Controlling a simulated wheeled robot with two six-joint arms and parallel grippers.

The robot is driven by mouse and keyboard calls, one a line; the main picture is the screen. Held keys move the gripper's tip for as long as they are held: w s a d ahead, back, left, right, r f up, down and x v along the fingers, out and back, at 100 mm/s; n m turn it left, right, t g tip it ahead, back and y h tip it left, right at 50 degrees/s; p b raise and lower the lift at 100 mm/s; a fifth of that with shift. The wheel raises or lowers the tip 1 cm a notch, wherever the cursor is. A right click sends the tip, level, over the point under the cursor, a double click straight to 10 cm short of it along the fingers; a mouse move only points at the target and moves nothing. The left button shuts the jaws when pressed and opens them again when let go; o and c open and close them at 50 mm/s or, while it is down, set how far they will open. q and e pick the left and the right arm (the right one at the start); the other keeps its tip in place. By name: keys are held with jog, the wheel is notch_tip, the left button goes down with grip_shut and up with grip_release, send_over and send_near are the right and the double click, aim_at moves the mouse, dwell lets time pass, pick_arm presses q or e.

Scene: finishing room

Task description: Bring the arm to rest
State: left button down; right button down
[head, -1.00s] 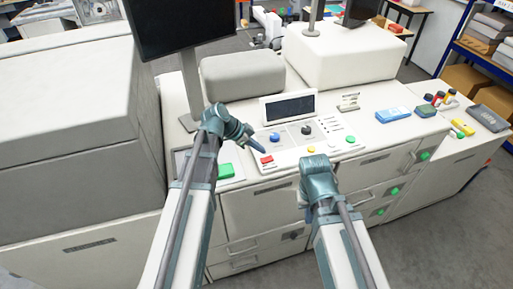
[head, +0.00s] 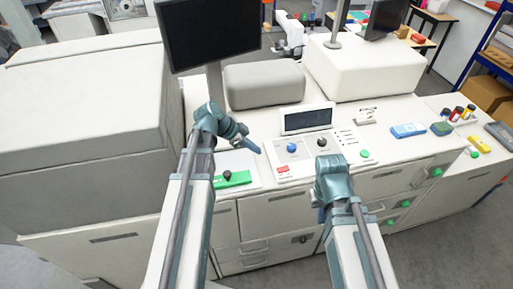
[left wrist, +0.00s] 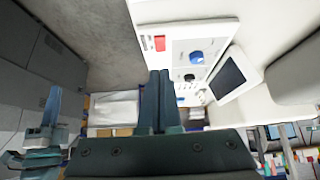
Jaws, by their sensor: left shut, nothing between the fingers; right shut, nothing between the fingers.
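My left gripper (head: 254,147) is over the machine's worktop, left of the control panel (head: 300,162). Its two fingers are shut with nothing between them, and they show close together in the left wrist view (left wrist: 160,100). The right arm also shows at the left of the left wrist view. Both arms reach forward from the bottom of the head view.
A monitor (head: 208,38) stands behind my left arm. A green block (head: 236,180) with a black knob lies beside that arm. The panel has a red button (head: 282,169) and a blue knob (head: 292,148). A blue device (head: 408,130) lies at the right. Grey floor is clear at front right.

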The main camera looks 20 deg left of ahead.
pick_arm(q)
jog(key=s+d+f+n+g+y+b, duration=0.1)
jog(key=s+d+f+b, duration=0.3)
jog(key=f, duration=0.4)
jog(key=s+d+f+n+g+y+b, duration=0.1)
jog(key=s+d+f+n+y+b, duration=0.3)
jog(key=s+f+b, duration=0.3)
jog(key=s+d+f+n+g+y+b, duration=0.2)
jog(key=s+d+f+b, duration=0.3)
jog(key=f+b, duration=0.3)
jog(key=shift+s+d+f+n+y, duration=0.3)
jog(key=shift+d+n+y, duration=0.2)
jog(key=shift+n, duration=0.1)
